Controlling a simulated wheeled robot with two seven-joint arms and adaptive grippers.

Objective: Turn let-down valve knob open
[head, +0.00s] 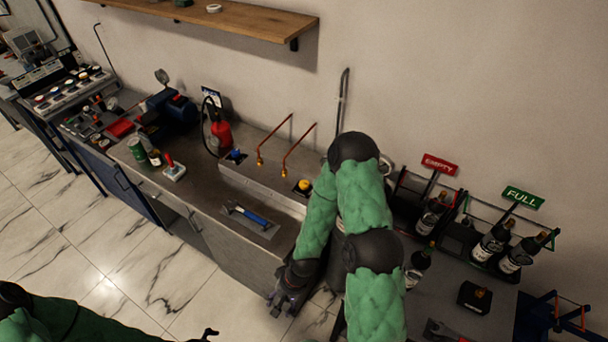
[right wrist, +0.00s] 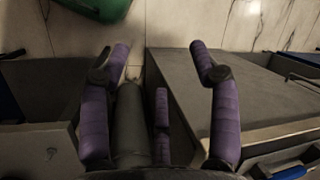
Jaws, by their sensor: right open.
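A low metal gauge rig (head: 262,183) stands on the bench against the wall. It carries a blue knob (head: 236,155) at its left and a yellow knob (head: 303,186) near its right. I cannot tell which is the let-down valve knob. My right arm hides the rig's right end. My right gripper (head: 288,297) hangs low at the bench's front edge, well below and in front of the knobs. In the right wrist view its purple fingers (right wrist: 159,50) are spread and nothing is between them. My left gripper (head: 208,335) barely shows at the bottom edge.
Two copper pipes (head: 300,147) rise from the rig. A red bottle (head: 221,133) stands left. Dark bottles (head: 492,242) stand in racks at right. A cabinet side (right wrist: 225,95) lies beside my right fingers.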

